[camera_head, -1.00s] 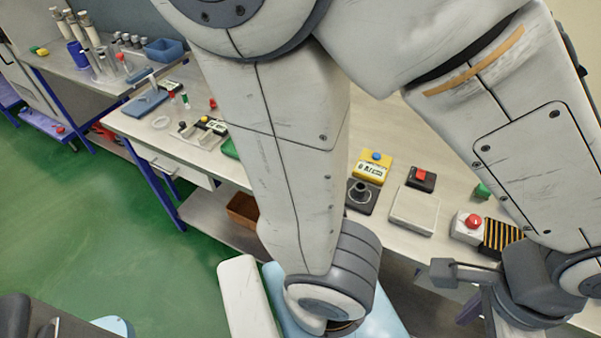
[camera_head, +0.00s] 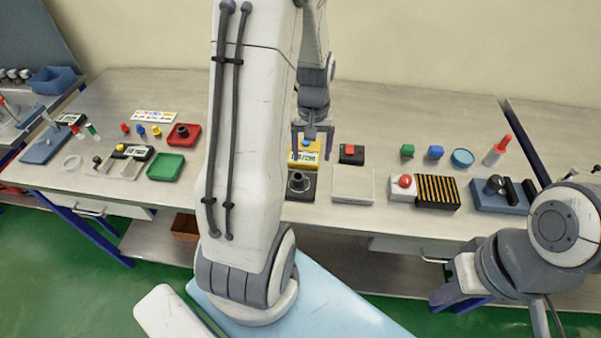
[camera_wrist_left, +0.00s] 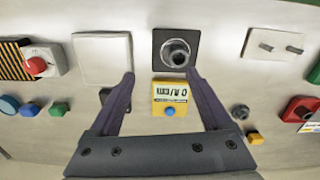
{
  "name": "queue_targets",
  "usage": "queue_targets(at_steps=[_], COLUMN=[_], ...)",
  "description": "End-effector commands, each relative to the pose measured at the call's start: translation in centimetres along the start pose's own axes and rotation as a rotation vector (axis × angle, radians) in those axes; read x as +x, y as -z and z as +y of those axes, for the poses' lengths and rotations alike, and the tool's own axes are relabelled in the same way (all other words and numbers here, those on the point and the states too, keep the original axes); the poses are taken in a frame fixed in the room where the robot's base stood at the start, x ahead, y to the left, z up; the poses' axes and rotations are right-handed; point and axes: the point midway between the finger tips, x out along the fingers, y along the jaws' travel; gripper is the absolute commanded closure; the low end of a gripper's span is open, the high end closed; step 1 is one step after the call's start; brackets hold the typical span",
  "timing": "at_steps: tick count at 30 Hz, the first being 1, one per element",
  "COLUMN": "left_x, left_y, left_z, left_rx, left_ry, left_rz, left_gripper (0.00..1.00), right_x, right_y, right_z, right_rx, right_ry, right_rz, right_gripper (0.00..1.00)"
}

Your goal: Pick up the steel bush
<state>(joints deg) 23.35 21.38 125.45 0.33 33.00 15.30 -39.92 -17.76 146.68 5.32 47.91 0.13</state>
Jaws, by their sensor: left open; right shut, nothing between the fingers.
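The steel bush is probably the dark grey ring (camera_head: 298,182) on the square black plate, at the middle of the table's front edge. In the left wrist view the ring (camera_wrist_left: 177,52) stands at top centre, with a dark bore. I cannot tell it surely from another small dark grey round part (camera_wrist_left: 239,111) at right in that view. My left gripper (camera_head: 313,130) is open and empty, its fingers pointing down above the yellow meter box. The ring is beyond its fingertips in the wrist view. My right gripper (camera_head: 458,294) is low at the lower right, away from these parts; its fingers are partly hidden.
A yellow meter box (camera_wrist_left: 170,97) shows between my left fingers. A pale square plate (camera_head: 353,185) lies right of the black plate; a red-button box (camera_head: 403,187) stands beyond it. A red tray (camera_head: 186,142) and green tray (camera_head: 165,167) lie left of my arm.

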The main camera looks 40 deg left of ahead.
Motion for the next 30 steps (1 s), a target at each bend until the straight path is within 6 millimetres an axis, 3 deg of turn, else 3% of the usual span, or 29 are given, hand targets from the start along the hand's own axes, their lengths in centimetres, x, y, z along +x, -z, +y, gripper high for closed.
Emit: queue_targets(at_steps=[1,5,12,20,30], left_x=[0.5,1.6,5.2,7.0,11.1], left_y=[0.7,1.4,1.4,1.4,1.2], left_z=[-1.3,-2.7,-2.9,-3.1,-3.6], left_rx=[-0.045,-0.096,-0.099,-0.099,-0.098], left_ry=[0.002,0.005,0.005,0.005,0.005], left_rz=[-0.003,-0.006,-0.007,-0.005,-0.005], left_gripper=[0.18,0.18,0.18,0.18,0.18], right_x=[-0.1,-0.3,-0.9,-1.6,-3.1], right_y=[0.0,0.0,0.1,0.1,0.2], right_z=[0.0,0.0,-0.1,-0.1,-0.2], right_rx=[0.0,0.0,0.0,0.001,-0.001], right_ry=[0.0,0.0,0.0,0.0,0.0], right_rz=[0.0,0.0,0.0,0.0,0.0], right_gripper=[1.0,1.0,1.0,1.0,1.0])
